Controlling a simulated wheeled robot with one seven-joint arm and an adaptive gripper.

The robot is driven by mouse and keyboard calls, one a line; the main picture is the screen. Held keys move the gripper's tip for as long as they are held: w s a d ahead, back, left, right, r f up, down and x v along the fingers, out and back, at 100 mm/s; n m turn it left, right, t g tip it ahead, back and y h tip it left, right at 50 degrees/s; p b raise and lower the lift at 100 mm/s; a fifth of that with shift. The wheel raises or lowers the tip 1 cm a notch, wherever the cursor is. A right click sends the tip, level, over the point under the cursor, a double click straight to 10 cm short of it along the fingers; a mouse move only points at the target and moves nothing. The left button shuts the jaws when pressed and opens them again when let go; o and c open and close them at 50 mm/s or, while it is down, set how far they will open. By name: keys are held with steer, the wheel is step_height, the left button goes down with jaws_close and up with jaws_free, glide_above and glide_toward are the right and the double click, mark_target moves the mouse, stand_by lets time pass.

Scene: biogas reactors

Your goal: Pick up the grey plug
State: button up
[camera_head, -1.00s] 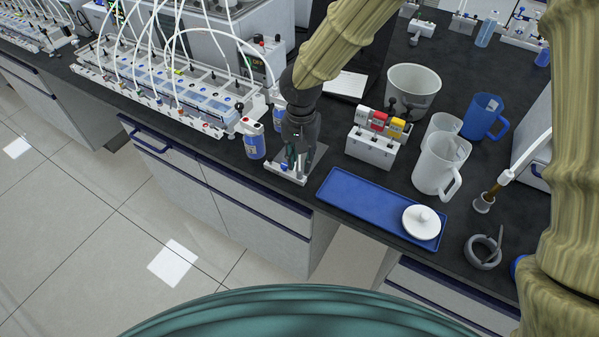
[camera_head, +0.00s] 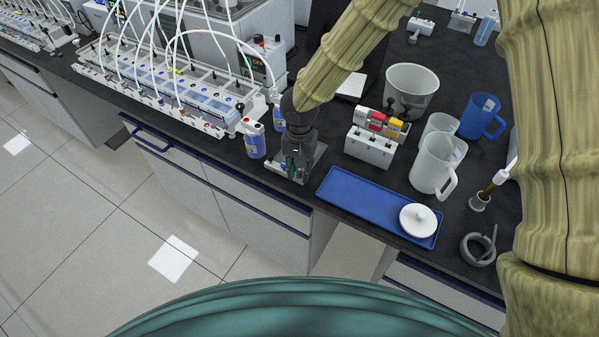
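My gripper (camera_head: 297,166) points down, low over a small white and grey stand (camera_head: 318,155) near the bench's front edge. Its fingers and the middle of the stand overlap in the head view. I cannot tell whether the fingers are open or shut, or whether they touch anything. I cannot make out a grey plug for certain; the gripper hides part of the stand beneath it.
A blue-labelled bottle (camera_head: 255,145) stands close left of my gripper. The white block with red and yellow clips (camera_head: 370,149) is to its right. A blue tray (camera_head: 345,196) bears a white lid (camera_head: 418,220). Jugs (camera_head: 436,166) stand further right. The reactor rack (camera_head: 165,85) is at left.

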mark_target(300, 170)
jaws_close()
steer(key=shift+r, duration=0.1)
steer(key=shift+r+b, duration=0.4)
steer(key=shift+r, duration=0.1)
step_height(300, 170, up, 2)
steer(key=shift+b, duration=0.5)
steer(key=s+r+b, duration=0.1)
steer(key=s+b, duration=0.3)
steer(key=s, duration=1.2)
steer(key=shift+r+b, duration=0.3)
steer(key=shift+r, duration=0.1)
steer(key=shift+r+p, duration=1.5)
